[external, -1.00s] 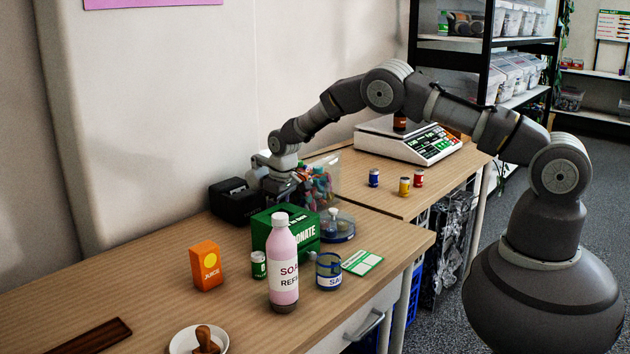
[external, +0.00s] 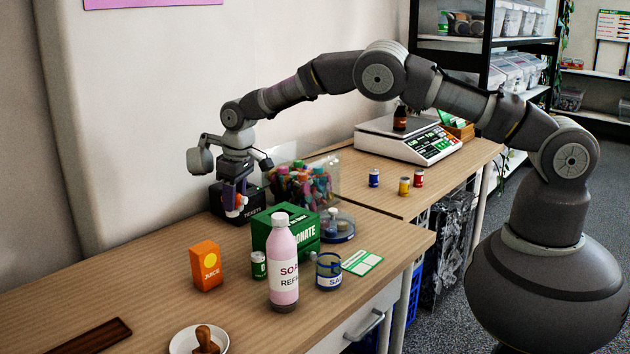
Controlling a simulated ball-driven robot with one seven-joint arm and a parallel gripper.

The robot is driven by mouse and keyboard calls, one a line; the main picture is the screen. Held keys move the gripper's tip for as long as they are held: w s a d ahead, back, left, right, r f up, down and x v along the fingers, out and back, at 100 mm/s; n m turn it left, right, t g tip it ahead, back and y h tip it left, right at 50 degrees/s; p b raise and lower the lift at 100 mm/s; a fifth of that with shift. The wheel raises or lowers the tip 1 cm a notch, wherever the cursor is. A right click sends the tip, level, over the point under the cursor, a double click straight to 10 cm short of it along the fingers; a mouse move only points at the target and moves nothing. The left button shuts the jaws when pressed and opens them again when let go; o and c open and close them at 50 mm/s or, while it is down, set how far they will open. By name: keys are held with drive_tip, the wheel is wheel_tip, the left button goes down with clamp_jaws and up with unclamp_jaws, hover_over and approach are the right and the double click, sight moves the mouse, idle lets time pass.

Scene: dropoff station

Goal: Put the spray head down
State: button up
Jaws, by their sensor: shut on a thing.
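My gripper (external: 236,196) points down over the back left part of the near table, in front of the black tickets box. The wooden near table (external: 150,262) has bare surface to the left of the gripper.
The black tickets box (external: 257,205) is right behind the gripper. A clear bin of colourful items (external: 303,186), a green donate box (external: 303,246) and a pink soap bottle (external: 283,265) stand to the right. An orange juice carton (external: 206,266) stands in front.

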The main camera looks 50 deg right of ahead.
drive_tip(key=shift+n, duration=0.3)
drive_tip(key=a+f+b, duration=0.1)
drive_tip(key=f, duration=0.2)
drive_tip(key=a+f+b, duration=0.1)
drive_tip(key=f, duration=0.2)
drive_tip(key=s+a+f+b, duration=0.1)
drive_tip(key=a+f+b, duration=0.1)
drive_tip(key=f, duration=0.2)
drive_tip(key=shift+f, duration=0.1)
drive_tip(key=shift+s+d, duration=0.1)
drive_tip(key=o, duration=1)
